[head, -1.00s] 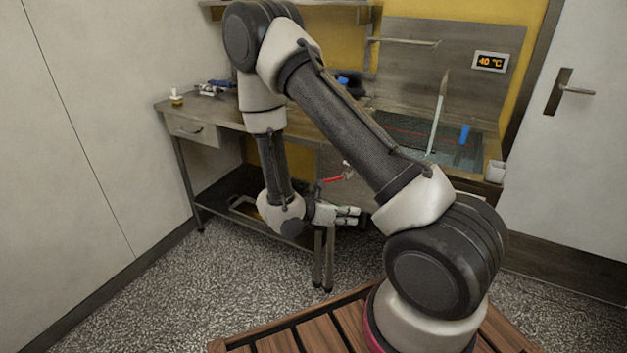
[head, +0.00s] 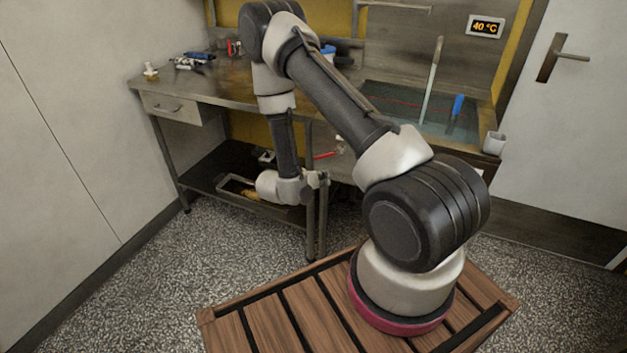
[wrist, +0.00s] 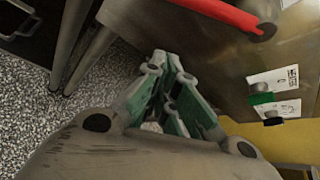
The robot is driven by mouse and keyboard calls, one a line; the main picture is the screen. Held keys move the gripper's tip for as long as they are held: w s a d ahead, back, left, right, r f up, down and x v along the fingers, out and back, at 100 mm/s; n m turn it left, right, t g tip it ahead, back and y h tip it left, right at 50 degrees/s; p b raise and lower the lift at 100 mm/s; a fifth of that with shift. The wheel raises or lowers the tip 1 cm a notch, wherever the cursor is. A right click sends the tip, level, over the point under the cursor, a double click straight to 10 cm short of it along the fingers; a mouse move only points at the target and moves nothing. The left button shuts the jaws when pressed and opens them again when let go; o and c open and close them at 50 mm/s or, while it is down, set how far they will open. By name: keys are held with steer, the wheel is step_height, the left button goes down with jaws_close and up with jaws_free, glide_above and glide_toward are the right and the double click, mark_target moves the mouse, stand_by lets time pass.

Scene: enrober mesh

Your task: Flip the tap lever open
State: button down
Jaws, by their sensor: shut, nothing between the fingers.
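The red tap lever (head: 325,155) sticks out to the left of the small tap under the sink bench. In the wrist view the lever (wrist: 225,13) is a thick red bar across the top right, ending at a dark round knob. My gripper (wrist: 165,62) is shut and empty, its green-padded fingers pointing up the wrist picture. The lever is above and to the right of the fingertips there, apart from them in the picture. In the head view my gripper (head: 322,182) is small, just below the lever and close to the bench leg.
The steel bench (head: 225,85) carries the sink (head: 410,105), with a blue object (head: 458,105) and a white cup (head: 494,143) at the right. Bench legs (head: 316,225) stand close to my gripper. A lower shelf (head: 200,180) holds a tray. Speckled floor is clear in front.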

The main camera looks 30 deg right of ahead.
steer(key=shift+w+d+r, duration=0.1)
steer(key=shift+w+r, duration=0.45)
steer(key=shift+r, duration=0.25)
steer(key=shift+w+r, duration=0.55)
steer(key=shift+r, duration=0.2)
